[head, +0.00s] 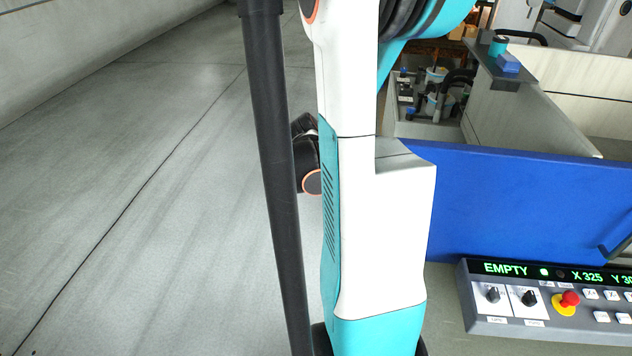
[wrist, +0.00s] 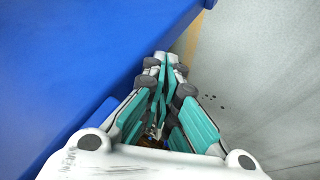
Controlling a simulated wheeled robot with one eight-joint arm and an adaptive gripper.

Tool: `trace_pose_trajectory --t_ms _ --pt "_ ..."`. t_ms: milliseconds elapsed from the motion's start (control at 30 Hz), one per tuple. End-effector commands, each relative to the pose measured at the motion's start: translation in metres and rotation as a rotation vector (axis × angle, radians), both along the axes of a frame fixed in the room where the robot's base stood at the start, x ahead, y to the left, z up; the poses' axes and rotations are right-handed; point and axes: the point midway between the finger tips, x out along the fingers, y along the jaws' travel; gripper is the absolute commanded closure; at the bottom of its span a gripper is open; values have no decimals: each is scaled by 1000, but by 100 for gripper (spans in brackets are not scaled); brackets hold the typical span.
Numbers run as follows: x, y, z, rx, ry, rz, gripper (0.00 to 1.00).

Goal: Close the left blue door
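A wide blue door panel (head: 510,195) spans the right half of the head view, in front of a pale-walled enclosure. My arm hides the gripper in the head view.
A control panel (head: 545,302) with knobs, a red button and a lit "EMPTY" display stands in front of the blue panel. Grey floor (head: 130,200) lies open at left. Behind the blue panel, a dark ledge (head: 512,80) carries small blue and teal items.

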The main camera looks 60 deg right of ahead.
Motion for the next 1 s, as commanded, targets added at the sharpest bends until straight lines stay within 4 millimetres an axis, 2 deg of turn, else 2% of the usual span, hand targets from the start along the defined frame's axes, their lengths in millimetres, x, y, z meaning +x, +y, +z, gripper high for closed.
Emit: trace_pose_trajectory --t_ms 33,100,767,1000 --pt "-20 -7 0 0 0 -10 100" --pt "-41 -16 -1 0 -1 -11 100" --pt "-237 -97 -1 0 -1 -11 100" --pt "-312 -128 -1 -1 0 -9 100"
